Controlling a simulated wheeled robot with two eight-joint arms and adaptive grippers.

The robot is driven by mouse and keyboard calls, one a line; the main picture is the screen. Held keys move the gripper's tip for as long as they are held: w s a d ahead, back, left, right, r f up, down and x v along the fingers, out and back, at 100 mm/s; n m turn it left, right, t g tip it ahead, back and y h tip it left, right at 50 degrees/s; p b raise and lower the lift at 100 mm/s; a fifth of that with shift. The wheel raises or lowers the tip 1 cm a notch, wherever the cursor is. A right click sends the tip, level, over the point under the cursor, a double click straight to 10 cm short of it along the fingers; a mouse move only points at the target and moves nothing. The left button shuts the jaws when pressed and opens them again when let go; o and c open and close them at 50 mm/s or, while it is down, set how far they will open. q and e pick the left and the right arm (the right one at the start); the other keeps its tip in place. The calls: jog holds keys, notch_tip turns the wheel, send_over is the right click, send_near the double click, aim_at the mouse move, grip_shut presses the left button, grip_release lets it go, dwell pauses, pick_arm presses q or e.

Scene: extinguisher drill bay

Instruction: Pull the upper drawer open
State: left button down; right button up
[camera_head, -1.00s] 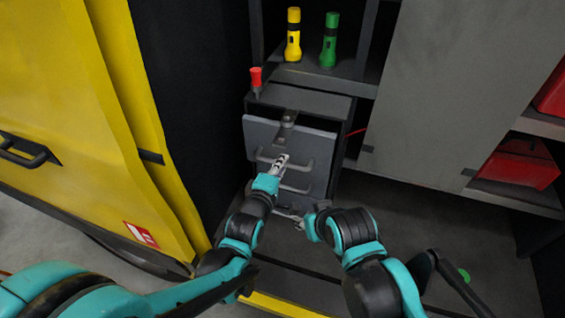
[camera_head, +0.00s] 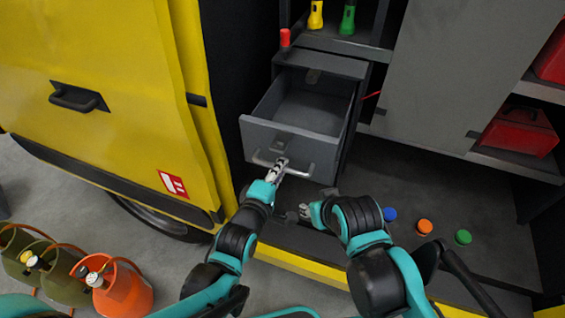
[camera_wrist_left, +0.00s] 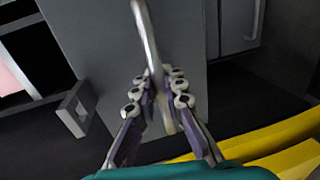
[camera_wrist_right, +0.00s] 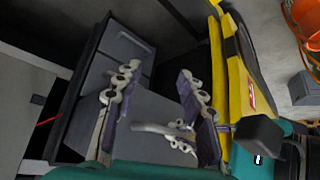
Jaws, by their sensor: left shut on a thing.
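The upper drawer (camera_head: 265,137) of the grey cabinet is pulled well out, and its empty inside shows from above in the head view. My left gripper (camera_head: 281,166) is shut on the drawer's handle (camera_head: 309,172). In the left wrist view the handle bar (camera_wrist_left: 148,38) runs between the fingers of my left gripper (camera_wrist_left: 157,98). My right gripper (camera_head: 306,212) is low, below and in front of the drawer, apart from it. In the right wrist view the fingers of my right gripper (camera_wrist_right: 158,92) are spread with nothing gripped.
A red flashlight (camera_head: 285,38) stands by the cabinet; yellow (camera_head: 315,15) and green (camera_head: 348,17) ones stand on the shelf above. Blue (camera_head: 390,214), orange (camera_head: 425,226) and green (camera_head: 463,237) caps lie on the dark floor at right. An orange cylinder (camera_head: 122,292) stands at lower left.

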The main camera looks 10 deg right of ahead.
pick_arm(q)
jog(key=c, duration=1.6)
grip_release()
jog(key=shift+o, duration=0.2)
jog(key=v, duration=1.2)
